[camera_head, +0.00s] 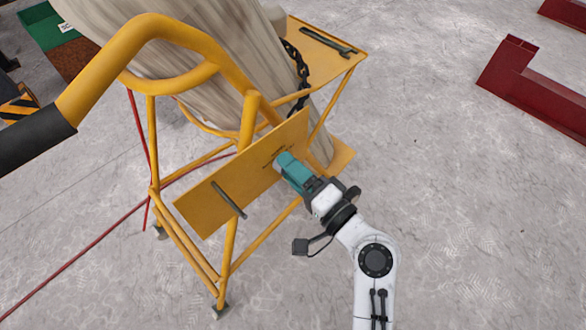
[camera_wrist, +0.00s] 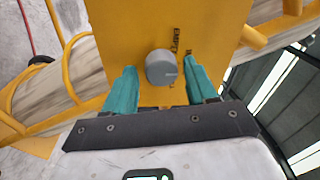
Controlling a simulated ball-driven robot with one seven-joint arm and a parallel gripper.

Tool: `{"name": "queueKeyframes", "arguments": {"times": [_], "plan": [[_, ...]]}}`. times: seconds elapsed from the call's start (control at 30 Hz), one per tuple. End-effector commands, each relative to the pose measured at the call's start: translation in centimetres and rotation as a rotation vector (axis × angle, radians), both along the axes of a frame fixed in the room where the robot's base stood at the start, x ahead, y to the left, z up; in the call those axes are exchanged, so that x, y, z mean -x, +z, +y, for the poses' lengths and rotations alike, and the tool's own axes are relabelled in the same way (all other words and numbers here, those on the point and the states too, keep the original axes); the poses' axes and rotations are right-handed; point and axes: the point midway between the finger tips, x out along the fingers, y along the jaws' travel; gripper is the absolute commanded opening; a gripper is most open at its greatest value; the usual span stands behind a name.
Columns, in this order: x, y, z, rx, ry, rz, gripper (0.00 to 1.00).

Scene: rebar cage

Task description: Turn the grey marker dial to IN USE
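The grey marker dial (camera_wrist: 161,68) is a round knob on a yellow plate (camera_wrist: 128,30). Dark lettering reading EMPTY (camera_wrist: 176,40) runs beside it, at its upper right. A second label is mostly covered by the right finger. A faint line shows on the dial's face toward its right side. My gripper (camera_wrist: 160,72) is open, with one teal finger on either side of the dial. A gap seems to show beside each finger. In the head view the plate (camera_head: 205,208) is tilted, and my gripper (camera_head: 283,160) is at its face, hiding the dial.
A yellow tubular frame (camera_head: 152,140) holds the plate and surrounds a large pale column. A dark bar handle (camera_head: 229,199) sticks out of the plate. A black chain (camera_head: 297,62) hangs near a shelf with a wrench (camera_head: 322,40). Red beams (camera_head: 520,75) lie right; the floor between is clear.

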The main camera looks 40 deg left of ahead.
Motion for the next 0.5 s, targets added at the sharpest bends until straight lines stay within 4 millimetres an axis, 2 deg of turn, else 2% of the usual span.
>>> {"name": "queueKeyframes", "arguments": {"times": [0.07,0.33,0.5], "plan": [[0.0,0.1,0.0,-0.001,0.0,0.0,0.64],[0.0,0.1,-0.2,-0.002,-0.001,0.0,0.64],[0.1,-0.1,-2.0,-0.001,-0.005,0.002,0.64]]}}
